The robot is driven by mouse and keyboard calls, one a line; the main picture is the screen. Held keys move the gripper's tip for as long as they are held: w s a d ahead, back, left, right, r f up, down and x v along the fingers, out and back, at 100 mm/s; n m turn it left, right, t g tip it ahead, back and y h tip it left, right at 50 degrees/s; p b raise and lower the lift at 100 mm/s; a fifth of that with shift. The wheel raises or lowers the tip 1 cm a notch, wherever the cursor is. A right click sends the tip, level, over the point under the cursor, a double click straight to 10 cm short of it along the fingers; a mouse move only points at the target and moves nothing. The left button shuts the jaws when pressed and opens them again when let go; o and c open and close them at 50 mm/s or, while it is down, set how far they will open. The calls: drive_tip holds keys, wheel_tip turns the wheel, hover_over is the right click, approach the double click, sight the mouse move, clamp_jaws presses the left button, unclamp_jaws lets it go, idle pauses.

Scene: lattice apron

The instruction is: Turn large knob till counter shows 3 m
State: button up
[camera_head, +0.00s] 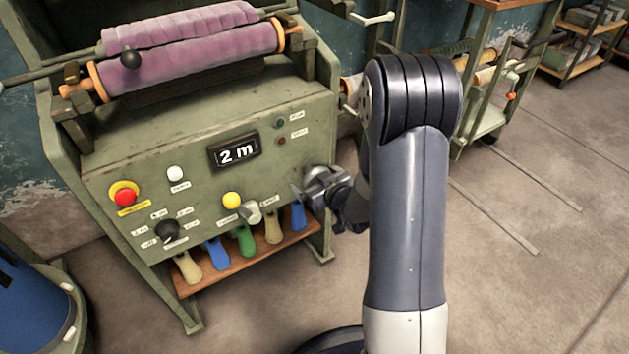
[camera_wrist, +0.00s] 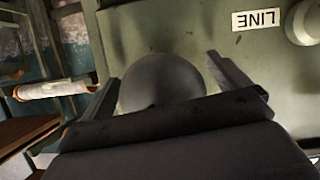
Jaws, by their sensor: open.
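The counter display (camera_head: 236,152) on the green machine's front panel reads "2 m". A round grey dome, which looks like the large knob (camera_head: 322,173), stands out at the right part of the panel, partly hidden by my gripper (camera_head: 322,188). In the wrist view the dark grey knob (camera_wrist: 160,84) sits between the two fingers of my gripper (camera_wrist: 162,72). The fingers are open, one on each side of it. I cannot tell whether either finger touches it.
A smaller black knob (camera_head: 167,231), a red button (camera_head: 125,196), a yellow button (camera_head: 232,200) and a pale knob (camera_head: 250,212) are on the panel. A purple roll (camera_head: 190,58) lies on top. Coloured handles hang below.

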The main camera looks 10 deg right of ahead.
drive_tip(key=shift+w+a, duration=0.1)
drive_tip(key=shift+w, duration=0.1)
drive_tip(key=c, duration=1)
